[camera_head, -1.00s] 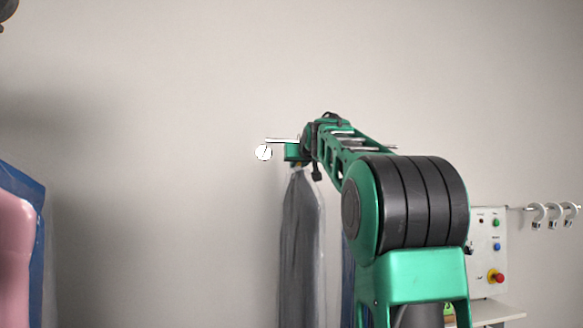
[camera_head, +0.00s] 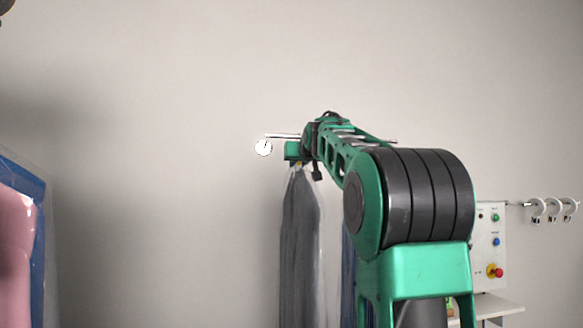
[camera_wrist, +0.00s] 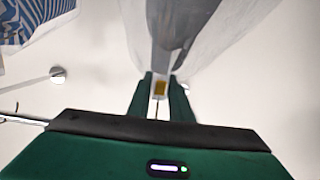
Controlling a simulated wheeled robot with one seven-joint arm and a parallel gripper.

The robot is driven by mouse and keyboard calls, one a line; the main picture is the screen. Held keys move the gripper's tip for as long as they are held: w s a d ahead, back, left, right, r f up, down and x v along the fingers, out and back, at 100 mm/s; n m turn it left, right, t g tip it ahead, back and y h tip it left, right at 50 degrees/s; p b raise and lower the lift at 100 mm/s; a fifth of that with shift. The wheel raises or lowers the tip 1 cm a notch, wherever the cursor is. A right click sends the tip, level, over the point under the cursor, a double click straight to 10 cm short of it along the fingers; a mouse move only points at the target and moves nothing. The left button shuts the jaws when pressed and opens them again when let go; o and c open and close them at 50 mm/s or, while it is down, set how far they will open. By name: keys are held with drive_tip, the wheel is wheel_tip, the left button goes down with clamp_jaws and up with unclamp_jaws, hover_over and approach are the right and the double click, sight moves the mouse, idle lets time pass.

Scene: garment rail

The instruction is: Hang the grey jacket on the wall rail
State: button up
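The grey jacket (camera_head: 302,240), in a clear cover, hangs below my gripper (camera_head: 293,151) in the head view. In the wrist view the jacket (camera_wrist: 185,30) hangs past the fingertips. My gripper (camera_wrist: 160,88) is shut on the jacket's hanger, at a pale neck with a yellow patch. A thin metal rail (camera_head: 282,136) shows at gripper height by the wall, with a white round end piece at its left; my gripper and arm cover part of it. Whether the hanger's hook touches the rail cannot be seen.
A blue garment (camera_head: 348,275) hangs just right of the jacket, partly behind my arm. A pink garment with a blue edge (camera_head: 18,240) stands at far left. A control panel (camera_head: 490,235) and several white hooks (camera_head: 553,208) are at right. Bare wall lies left of the jacket.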

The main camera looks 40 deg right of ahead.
drive_tip(key=o, duration=0.4)
drive_tip(key=shift+r, duration=0.15)
drive_tip(key=shift+f, duration=0.25)
drive_tip(key=v, duration=1)
drive_tip(key=shift+s+a+r, duration=0.2)
drive_tip(key=shift+s+a, duration=0.05)
drive_tip(key=shift+s, duration=0.05)
drive_tip(key=shift+o, duration=0.9)
drive_tip(key=f+v, duration=0.1)
drive_tip(key=v, duration=1.1)
drive_tip(key=shift+s+a+f, duration=0.25)
drive_tip(key=shift+s+f, duration=0.05)
drive_tip(key=shift+s, duration=0.15)
